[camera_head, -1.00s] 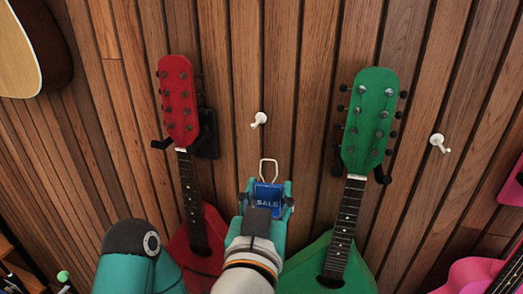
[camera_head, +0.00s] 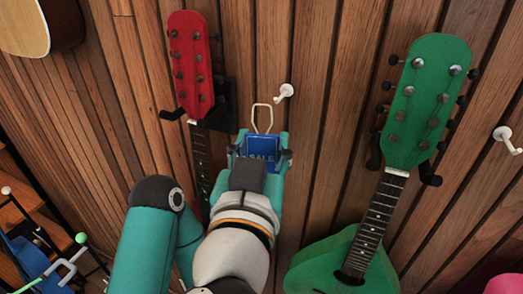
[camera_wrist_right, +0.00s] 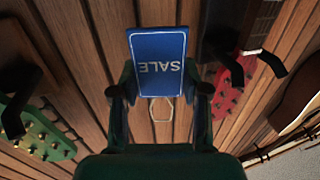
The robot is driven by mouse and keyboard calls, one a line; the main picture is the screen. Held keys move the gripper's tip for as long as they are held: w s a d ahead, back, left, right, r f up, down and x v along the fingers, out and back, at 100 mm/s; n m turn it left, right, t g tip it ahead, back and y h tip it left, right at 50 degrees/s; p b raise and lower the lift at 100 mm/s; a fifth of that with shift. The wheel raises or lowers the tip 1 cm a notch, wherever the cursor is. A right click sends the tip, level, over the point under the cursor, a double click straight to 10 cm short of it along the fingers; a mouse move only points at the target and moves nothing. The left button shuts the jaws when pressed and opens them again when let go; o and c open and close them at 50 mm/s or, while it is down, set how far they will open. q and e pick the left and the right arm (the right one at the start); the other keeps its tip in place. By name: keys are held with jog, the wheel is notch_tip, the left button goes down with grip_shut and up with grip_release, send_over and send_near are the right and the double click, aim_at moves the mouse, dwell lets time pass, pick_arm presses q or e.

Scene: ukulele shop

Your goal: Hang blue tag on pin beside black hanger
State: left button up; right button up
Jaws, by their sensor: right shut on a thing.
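The blue tag (camera_head: 257,151) has pale lettering that reads SALE in the wrist view (camera_wrist_right: 158,48). A pale wire loop (camera_head: 262,118) stands up from its top edge. My right gripper (camera_head: 260,158) is shut on the tag, in front of the wall. A white pin (camera_head: 285,91) sticks out of the wall, above and a little right of the loop, with the loop apart from it in the picture. The black hanger (camera_head: 222,106) holding the red instrument is left of this pin. My left gripper is out of view.
A red instrument (camera_head: 190,65) hangs left of the tag, and a green one (camera_head: 426,100) hangs at the right. Another white pin (camera_head: 507,139) is at the far right. Bare wooden slats (camera_head: 325,130) lie between the tag and the green instrument.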

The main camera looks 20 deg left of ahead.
aim_at(279, 120)
jog(key=shift+w+d+f+b, duration=0.15)
jog(key=shift+w+b, duration=0.3)
jog(key=shift+w, duration=0.8)
jog(key=shift+w+a+f+b, duration=0.15)
jog(key=shift+w+b, duration=0.3)
jog(key=shift+w, duration=0.8)
jog(key=shift+w+d+f, duration=0.1)
jog(key=shift+w+f, duration=0.1)
jog(key=shift+w, duration=0.3)
jog(key=shift+w+f, duration=0.15)
jog(key=o, duration=0.9)
jog(key=shift+c, duration=0.2)
